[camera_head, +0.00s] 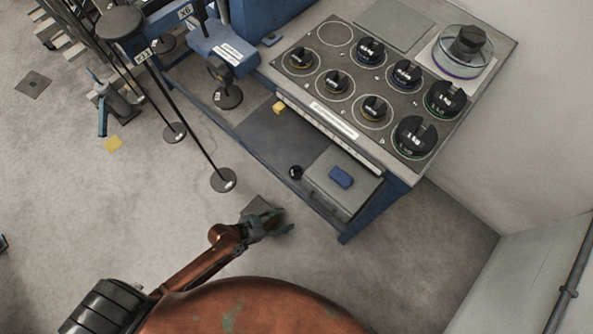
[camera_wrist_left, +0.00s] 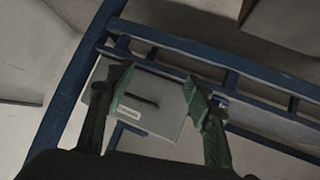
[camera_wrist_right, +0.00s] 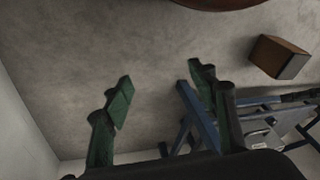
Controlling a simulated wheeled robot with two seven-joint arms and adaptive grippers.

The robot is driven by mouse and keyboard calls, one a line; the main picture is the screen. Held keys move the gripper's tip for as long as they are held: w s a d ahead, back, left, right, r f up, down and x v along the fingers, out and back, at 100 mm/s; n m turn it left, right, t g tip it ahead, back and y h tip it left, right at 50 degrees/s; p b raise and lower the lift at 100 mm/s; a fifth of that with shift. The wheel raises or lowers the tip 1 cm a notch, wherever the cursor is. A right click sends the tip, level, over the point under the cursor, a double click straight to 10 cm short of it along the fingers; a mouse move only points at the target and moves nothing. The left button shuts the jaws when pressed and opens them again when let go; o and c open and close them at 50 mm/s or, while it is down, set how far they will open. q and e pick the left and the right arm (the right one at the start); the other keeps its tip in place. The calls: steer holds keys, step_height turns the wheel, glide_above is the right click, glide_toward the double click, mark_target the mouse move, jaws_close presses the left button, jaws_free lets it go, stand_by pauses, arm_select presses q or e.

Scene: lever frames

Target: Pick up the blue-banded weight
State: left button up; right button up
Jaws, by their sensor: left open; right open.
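Several black weights stand in ringed places on the bench-top tray (camera_head: 318,106) in the head view. Two back-row weights, one (camera_head: 369,50) and its neighbour (camera_head: 405,73), seem to have blue bands; I cannot tell surely which is the blue-banded weight. The others show yellowish or green bands. My left gripper (camera_head: 284,222) is open and empty, low in front of the bench and well apart from the weights. It also shows open in the left wrist view (camera_wrist_left: 155,80). My right gripper (camera_wrist_right: 160,80) shows only in its wrist view, open and empty over floor.
A glass dish (camera_head: 462,70) with a dark weight stands at the bench's back right. A blue block (camera_head: 341,177) lies on a grey box (camera_head: 345,200) on the lower shelf. Black rods on round bases (camera_head: 223,180) stand left.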

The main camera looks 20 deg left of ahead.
mark_target(294, 173)
arm_select(q)
steer(key=w+a+t+y, duration=0.1)
steer(key=w+a+t, duration=0.15)
steer(key=w, duration=0.45)
steer(key=w+a+t, duration=0.1)
steer(key=w+a, duration=0.3)
steer(key=w, duration=0.2)
steer(key=shift+n, duration=0.3)
steer(key=b+x, duration=0.1)
steer(key=x, duration=0.1)
steer(key=b+x, duration=0.1)
steer(key=x, duration=0.1)
steer(key=a+b+x, duration=0.1)
steer(key=x, duration=0.2)
steer(key=shift+w, duration=0.2)
steer(key=shift+w+d, duration=0.2)
steer(key=shift+w, duration=0.1)
arm_select(e)
steer(key=w+a+f+t, duration=0.2)
steer(key=w+f, duration=0.2)
steer(key=f, duration=0.1)
steer(key=shift+a+t+y, duration=0.2)
steer(key=shift+t+y, duration=0.1)
arm_select(q)
steer(key=c, duration=1)
steer(key=shift+c, duration=0.6)
steer(key=shift+r, duration=0.1)
arm_select(e)
steer(key=shift+r, duration=0.1)
